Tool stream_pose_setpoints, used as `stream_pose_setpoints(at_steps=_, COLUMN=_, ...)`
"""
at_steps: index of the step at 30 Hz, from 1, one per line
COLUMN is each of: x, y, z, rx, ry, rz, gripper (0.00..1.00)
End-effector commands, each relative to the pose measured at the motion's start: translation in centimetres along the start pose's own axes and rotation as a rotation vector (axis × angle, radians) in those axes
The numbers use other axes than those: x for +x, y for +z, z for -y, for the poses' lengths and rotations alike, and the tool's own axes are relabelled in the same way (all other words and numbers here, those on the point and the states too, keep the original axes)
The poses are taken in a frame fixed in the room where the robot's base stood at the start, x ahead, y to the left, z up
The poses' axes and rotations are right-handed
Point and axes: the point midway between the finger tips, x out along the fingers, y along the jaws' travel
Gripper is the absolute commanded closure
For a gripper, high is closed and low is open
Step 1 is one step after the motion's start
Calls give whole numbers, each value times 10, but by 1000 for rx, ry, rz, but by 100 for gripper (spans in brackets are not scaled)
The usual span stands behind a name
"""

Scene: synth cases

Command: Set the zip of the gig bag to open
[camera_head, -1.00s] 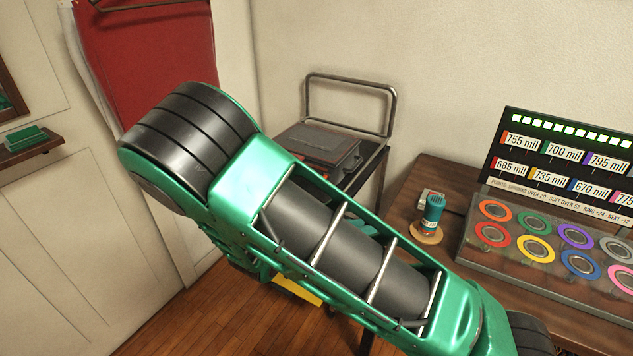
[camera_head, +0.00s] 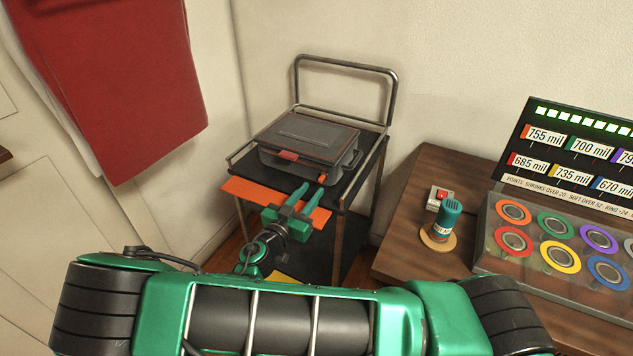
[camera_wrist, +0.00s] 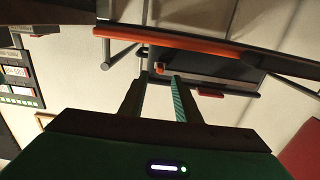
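The gig bag (camera_head: 305,137) is a dark grey case lying flat on the top of a cart, with a thin orange-red line around its lid. A red patch (camera_head: 288,155) is on its front side. A small orange tab (camera_head: 322,178), perhaps the zip pull, shows at the front right edge. My gripper (camera_head: 312,190) is in front of the cart, below and short of the bag, its green fingers apart and empty. In the wrist view, my gripper (camera_wrist: 158,77) also shows parted fingers, with a small orange piece (camera_wrist: 160,68) between and beyond the tips. I cannot tell whether the zip is open.
The cart (camera_head: 362,178) has a metal handle frame and an orange front flap (camera_head: 245,193). A wooden table (camera_head: 395,235) to the right holds a teal cylinder (camera_head: 448,215), a red-button box (camera_head: 439,198) and a display panel. A red cloth (camera_head: 110,80) hangs at left.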

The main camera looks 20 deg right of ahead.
Motion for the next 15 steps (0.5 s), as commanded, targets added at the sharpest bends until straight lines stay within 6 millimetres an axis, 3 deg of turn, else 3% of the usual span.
stream_pose_setpoints(at_steps=6, x=35, y=0, z=1, rx=-1, ry=-1, rz=-1, gripper=70)
stream_pose_setpoints(at_steps=15, x=57, y=0, z=2, rx=0, ry=-5, rz=1, gripper=70)
